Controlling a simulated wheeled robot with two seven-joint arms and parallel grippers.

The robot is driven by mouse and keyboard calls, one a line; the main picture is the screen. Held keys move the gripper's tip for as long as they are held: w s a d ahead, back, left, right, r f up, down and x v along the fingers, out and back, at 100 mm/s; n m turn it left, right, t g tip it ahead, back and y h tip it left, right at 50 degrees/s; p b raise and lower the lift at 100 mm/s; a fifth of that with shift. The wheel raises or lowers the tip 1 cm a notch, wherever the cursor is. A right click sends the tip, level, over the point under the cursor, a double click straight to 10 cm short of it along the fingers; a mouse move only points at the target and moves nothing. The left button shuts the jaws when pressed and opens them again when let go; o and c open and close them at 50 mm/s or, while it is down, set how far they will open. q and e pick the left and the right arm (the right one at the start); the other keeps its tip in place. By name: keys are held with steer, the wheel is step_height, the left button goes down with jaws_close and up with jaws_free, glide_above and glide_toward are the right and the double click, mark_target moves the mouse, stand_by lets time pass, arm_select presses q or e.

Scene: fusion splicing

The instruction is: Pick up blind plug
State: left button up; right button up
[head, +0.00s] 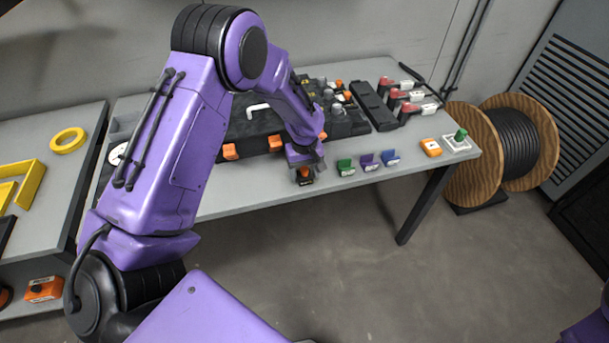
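My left gripper (304,169) points down at the front edge of the grey table, directly over a small orange and black piece (305,175). The fingers are small and dark here, so I cannot tell whether they are closed on it or just above it. To its right stand a green piece (345,167), a purple piece (369,162) and a blue piece (390,158), each with a white label. I cannot tell for sure which piece is the blind plug. My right gripper is out of view.
A black case with orange latches (230,151) lies behind my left arm. Red-and-white tools (408,106), an orange block (431,147) and a green knob on a white base (461,135) are to the right. A cable reel (518,140) stands beyond the table (240,201).

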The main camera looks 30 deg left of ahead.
arm_select(q)
steer(key=c, duration=0.8)
